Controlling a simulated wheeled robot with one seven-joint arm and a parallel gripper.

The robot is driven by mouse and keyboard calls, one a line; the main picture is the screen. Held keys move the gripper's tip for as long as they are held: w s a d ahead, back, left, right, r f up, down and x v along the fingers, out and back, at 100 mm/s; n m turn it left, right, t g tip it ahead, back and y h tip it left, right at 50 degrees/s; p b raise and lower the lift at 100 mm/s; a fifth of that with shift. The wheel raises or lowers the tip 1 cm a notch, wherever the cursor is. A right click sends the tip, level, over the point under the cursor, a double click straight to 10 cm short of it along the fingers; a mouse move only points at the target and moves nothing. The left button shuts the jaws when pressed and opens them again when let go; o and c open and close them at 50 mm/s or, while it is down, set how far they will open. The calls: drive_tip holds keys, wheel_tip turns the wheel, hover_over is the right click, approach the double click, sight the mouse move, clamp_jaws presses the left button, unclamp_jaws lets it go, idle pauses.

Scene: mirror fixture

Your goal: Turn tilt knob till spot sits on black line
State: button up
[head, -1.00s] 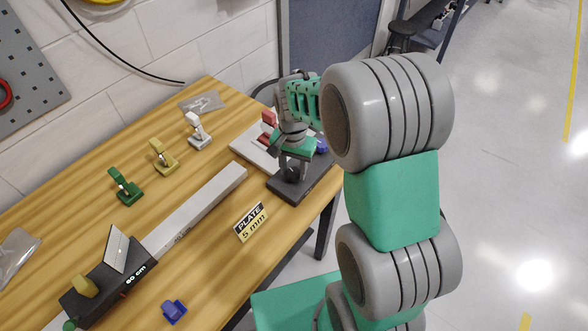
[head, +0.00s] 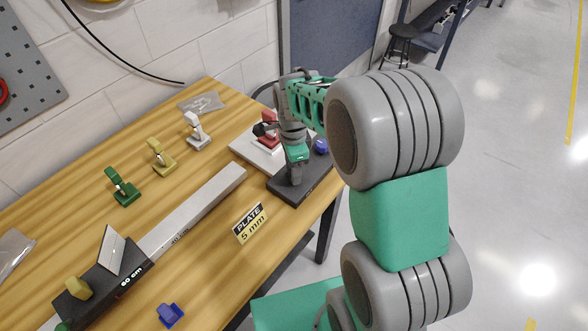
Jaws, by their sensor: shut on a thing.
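My gripper (head: 296,178) points down at the dark block (head: 311,186) at the right end of the bench. Its fingers are seen nearly edge-on and hide the dark knob between them; it is shut on that knob. I cannot make out a light spot or the black line.
A red clamp (head: 269,141) and a blue piece (head: 320,146) are close to my gripper. Green (head: 122,187), yellow (head: 161,158) and white (head: 196,131) clamps stand along the wall side. A "PLATE 5 mm" sign (head: 251,223) and a blue clamp (head: 170,314) are in front.

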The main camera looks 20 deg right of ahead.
drive_tip(key=shift+w+r+m, duration=0.15)
drive_tip(key=shift+w+m, duration=0.05)
drive_tip(key=shift+m, duration=0.9)
drive_tip(key=o, duration=1.4)
drive_tip(key=shift+c, duration=0.2)
wheel_tip(320, 180, up, 8)
drive_tip(key=shift+f+b, duration=0.15)
drive_tip(key=shift+b, duration=0.6)
